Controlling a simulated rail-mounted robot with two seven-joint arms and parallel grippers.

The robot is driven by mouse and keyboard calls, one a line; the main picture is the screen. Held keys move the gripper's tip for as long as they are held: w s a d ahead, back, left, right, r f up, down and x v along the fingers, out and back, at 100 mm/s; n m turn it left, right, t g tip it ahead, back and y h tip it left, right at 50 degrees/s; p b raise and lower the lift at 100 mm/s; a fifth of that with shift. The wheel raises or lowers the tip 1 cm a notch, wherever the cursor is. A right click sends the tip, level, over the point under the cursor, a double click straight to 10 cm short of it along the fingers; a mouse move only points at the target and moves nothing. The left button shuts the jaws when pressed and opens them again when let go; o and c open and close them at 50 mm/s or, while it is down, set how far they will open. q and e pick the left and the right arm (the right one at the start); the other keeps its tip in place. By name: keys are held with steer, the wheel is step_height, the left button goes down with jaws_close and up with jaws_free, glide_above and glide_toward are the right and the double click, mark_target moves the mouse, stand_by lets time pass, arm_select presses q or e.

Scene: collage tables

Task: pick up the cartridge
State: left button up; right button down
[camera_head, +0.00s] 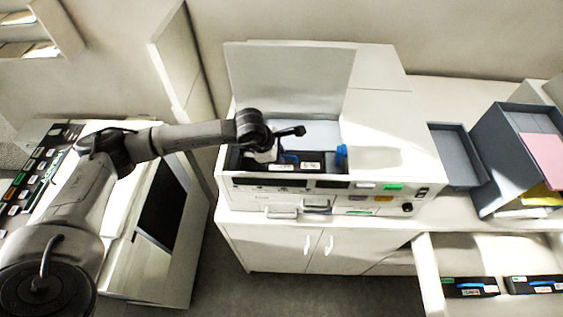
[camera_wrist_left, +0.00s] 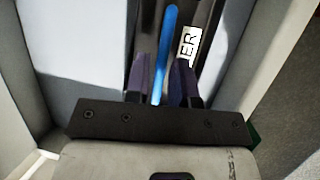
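A dark cartridge lies in the open top bay of the white printer in the head view, with a white label and a blue tab (camera_head: 290,158). My left gripper (camera_head: 270,157) is down inside the bay at its left side, partly hidden by its own wrist. In the left wrist view, the dark cartridge (camera_wrist_left: 203,22) shows a white label. Its upright blue tab (camera_wrist_left: 165,40) stands between the two fingertips of my left gripper (camera_wrist_left: 160,72). The fingers look slightly apart around the tab, and a firm grip does not show. My right gripper is out of view.
The printer's lid (camera_head: 290,80) stands open behind the bay, whose walls are close around the gripper. Another blue tab (camera_head: 341,152) is at the bay's right. An open drawer (camera_head: 432,285) with dark cartridges is at the lower right. A grey tray (camera_head: 456,160) stands farther right.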

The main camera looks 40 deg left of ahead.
arm_select(q)
jaws_close()
stand_by(1.4)
